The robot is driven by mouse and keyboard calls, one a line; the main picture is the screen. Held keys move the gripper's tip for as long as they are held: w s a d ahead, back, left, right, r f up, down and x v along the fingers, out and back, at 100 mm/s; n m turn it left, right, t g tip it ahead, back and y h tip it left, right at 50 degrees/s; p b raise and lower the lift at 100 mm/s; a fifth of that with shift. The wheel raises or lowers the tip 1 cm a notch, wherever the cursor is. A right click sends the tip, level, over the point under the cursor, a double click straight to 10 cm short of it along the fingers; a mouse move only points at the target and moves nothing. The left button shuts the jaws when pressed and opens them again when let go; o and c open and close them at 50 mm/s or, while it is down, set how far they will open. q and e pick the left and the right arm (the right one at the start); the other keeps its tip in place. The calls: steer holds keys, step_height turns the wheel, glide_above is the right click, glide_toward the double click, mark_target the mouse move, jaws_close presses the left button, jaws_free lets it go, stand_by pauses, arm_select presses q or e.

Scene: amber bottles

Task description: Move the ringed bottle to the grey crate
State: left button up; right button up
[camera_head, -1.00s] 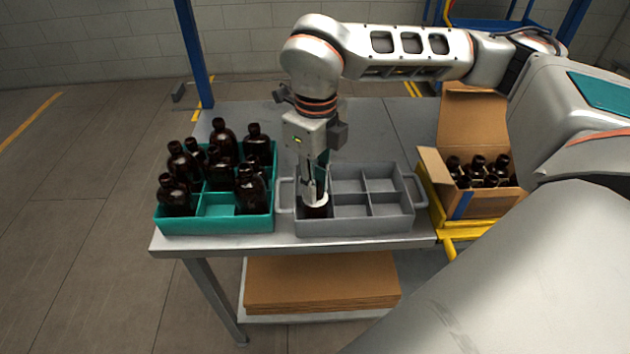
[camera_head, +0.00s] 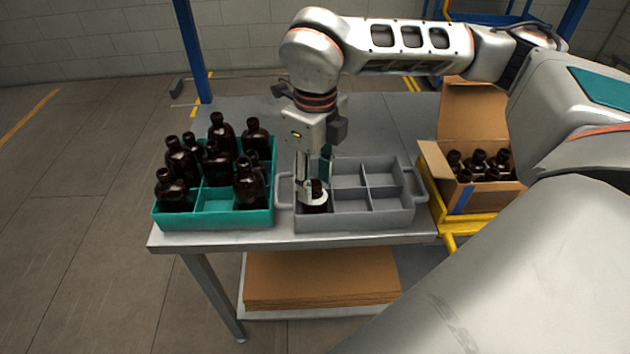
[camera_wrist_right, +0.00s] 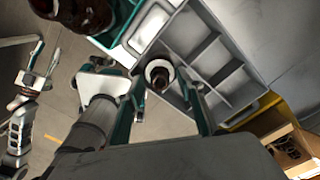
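The ringed bottle is dark amber with a white ring around it (camera_head: 315,207). It stands upright in the front left compartment of the grey crate (camera_head: 352,222). My right gripper (camera_head: 314,172) is just above this compartment, pointing down. In the right wrist view its two fingers (camera_wrist_right: 160,106) are spread apart, and the ringed bottle (camera_wrist_right: 159,72) shows between and beyond them, with a gap on each side. The bottle's lower part is hidden by the crate wall.
A teal crate (camera_head: 215,219) with several plain amber bottles stands close on the left. A cardboard box (camera_head: 487,198) with bottles stands on the right in a yellow frame. The grey crate's other compartments look empty. The table behind it is clear.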

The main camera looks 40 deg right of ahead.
step_height(320, 180, up, 11)
steer(key=shift+r, duration=0.15)
steer(key=shift+s, duration=0.1)
stand_by(0.8)
